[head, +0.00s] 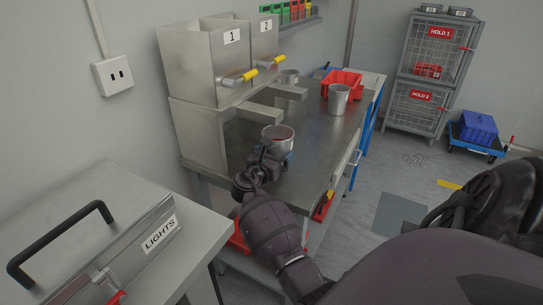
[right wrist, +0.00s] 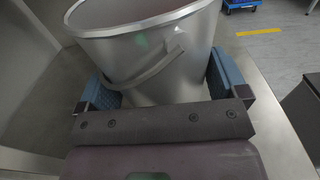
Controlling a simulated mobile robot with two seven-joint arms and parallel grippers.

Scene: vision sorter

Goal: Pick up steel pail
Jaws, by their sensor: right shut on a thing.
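A steel pail (head: 277,136) stands upright at the near end of the metal bench, by the dispensers. My right gripper (head: 273,158) is at its near side. In the right wrist view the pail (right wrist: 150,55) fills the upper middle, with its wire handle hanging down toward me. The blue finger pads of my right gripper (right wrist: 160,88) lie on both sides of the pail's body and are shut on it. The pail's bottom is hidden behind the gripper, so I cannot tell whether it touches the bench. My left gripper is not in view.
A grey LIGHTS box (head: 100,230) is near left.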

